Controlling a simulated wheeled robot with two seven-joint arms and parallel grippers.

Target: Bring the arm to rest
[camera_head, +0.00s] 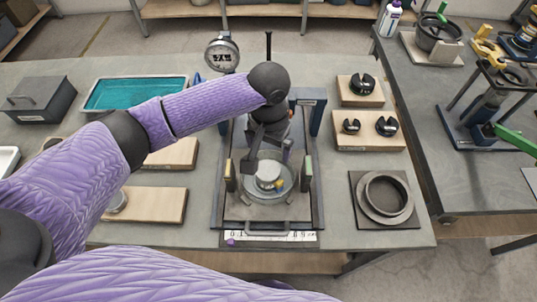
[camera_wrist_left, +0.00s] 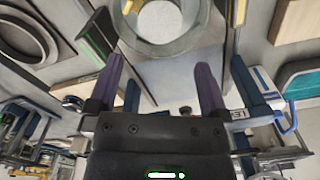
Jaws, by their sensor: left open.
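My left arm reaches in from the left over the table to the press-like fixture (camera_head: 313,215) in the middle. Its gripper (camera_head: 262,150) hangs over the fixture, pointing down, above a round metal piece (camera_head: 268,176) on a round plate. In the left wrist view the gripper's (camera_wrist_left: 161,68) two fingers are apart with nothing held between them. The round metal plate (camera_wrist_left: 160,45) shows beyond the fingertips there. A thin dark upright rod (camera_head: 268,45) stands behind my wrist. My arm hides part of the fixture. My right gripper is not in view.
A dial gauge (camera_head: 222,54) stands behind the fixture. A teal tray (camera_head: 100,95) and grey box (camera_head: 40,100) are at left. Wooden blocks with black parts (camera_head: 368,130) and a ring on a plate (camera_head: 386,222) are at right. Another bench (camera_head: 425,90) is farther right.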

